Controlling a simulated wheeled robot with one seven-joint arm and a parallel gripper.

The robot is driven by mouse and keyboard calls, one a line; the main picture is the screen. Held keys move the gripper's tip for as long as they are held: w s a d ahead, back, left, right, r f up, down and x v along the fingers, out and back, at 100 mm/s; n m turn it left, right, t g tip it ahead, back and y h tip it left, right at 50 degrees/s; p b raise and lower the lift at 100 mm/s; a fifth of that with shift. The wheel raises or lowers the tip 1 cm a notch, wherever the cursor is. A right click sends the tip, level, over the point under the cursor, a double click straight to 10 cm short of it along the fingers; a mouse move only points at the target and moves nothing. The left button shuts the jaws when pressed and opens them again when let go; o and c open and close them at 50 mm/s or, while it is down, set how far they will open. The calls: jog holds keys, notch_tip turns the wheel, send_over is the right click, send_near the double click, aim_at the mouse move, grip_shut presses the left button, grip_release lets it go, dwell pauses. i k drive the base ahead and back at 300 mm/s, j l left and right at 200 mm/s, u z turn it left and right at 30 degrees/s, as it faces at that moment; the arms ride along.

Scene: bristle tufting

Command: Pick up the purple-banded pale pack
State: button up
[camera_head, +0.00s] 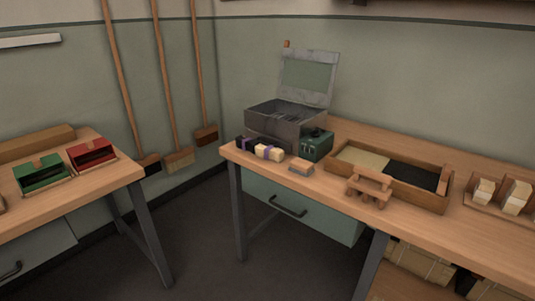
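The purple-banded pale pack (276,154) lies near the left front corner of the right workbench (470,228). It is a small cream bundle with a purple band towards its left end. A dark pack (240,142) with a purple band lies just left of it, close by; I cannot tell whether they touch. My gripper is not in view.
Behind the packs stands a grey metal machine (270,122) with a raised lid, beside a green box (318,147). To the right are a small block (301,168), a wooden stand (368,188) and a divided tray (432,202). Open floor (200,235) separates the benches.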

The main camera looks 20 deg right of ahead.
aim_at(269, 153)
jog(key=i+l, duration=0.1)
jog(key=i, duration=0.35)
jog(key=i+l, duration=0.15)
jog(key=i, duration=0.25)
